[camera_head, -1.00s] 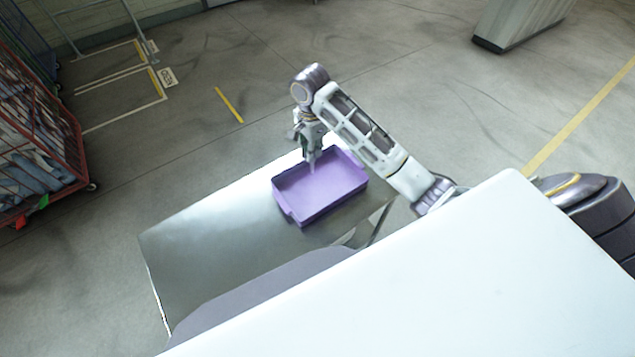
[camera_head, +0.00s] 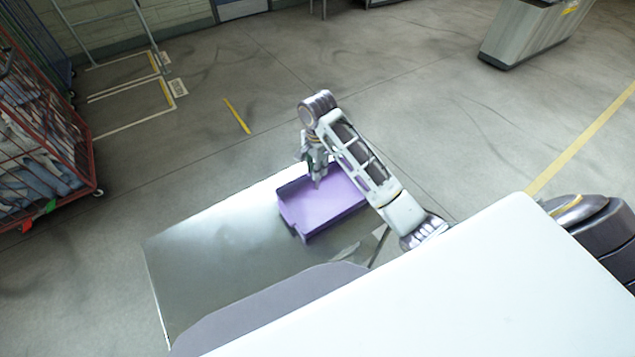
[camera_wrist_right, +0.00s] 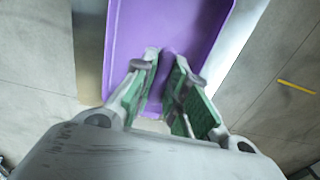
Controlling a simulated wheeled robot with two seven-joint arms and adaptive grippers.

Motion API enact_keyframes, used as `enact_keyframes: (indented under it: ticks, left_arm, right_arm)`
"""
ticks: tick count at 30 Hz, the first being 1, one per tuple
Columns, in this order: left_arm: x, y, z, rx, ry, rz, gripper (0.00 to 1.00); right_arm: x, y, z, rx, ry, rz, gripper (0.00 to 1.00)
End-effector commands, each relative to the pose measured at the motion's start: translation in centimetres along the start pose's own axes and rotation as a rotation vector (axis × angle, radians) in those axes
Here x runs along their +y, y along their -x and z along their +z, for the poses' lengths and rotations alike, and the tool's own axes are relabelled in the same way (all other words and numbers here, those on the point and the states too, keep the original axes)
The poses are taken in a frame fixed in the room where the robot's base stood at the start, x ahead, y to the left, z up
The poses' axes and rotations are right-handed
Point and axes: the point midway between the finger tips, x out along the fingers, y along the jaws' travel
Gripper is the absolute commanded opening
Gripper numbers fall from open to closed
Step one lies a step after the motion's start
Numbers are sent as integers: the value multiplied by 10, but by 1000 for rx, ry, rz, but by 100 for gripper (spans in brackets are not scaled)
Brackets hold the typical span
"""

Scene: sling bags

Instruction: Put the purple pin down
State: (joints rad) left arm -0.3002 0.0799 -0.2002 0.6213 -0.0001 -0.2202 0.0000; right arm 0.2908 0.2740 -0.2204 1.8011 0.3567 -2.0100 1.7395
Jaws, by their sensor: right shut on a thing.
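The purple bin (camera_head: 322,208), a shallow open tray, is level over the right end of the grey metal table (camera_head: 215,255). I cannot tell if its base touches the tabletop. My right gripper (camera_head: 317,183) points down at the bin's far wall and is shut on it. In the right wrist view the green-padded fingers (camera_wrist_right: 164,95) sit either side of the wall of the bin (camera_wrist_right: 170,25). The bin looks empty where its floor shows. My left gripper is not in view.
The left and middle of the metal table are clear. A red wire cage cart (camera_head: 45,150) with folded things stands at the left. A grey block-like stand (camera_head: 525,32) is at the upper right. Open concrete floor lies beyond the table.

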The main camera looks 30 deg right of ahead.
Motion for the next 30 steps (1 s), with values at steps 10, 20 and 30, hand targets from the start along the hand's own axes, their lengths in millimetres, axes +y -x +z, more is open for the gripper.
enact_keyframes:
  ticks: [10, 20, 30]
  left_arm:
    - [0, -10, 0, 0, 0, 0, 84]
    - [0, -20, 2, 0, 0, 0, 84]
    - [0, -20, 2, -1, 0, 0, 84]
  right_arm:
    - [1, -23, 1, -3, -1, 4, 0]
    - [1, -34, 0, 1, -1, 3, 0]
    - [1, -33, 0, 0, 0, 3, 0]
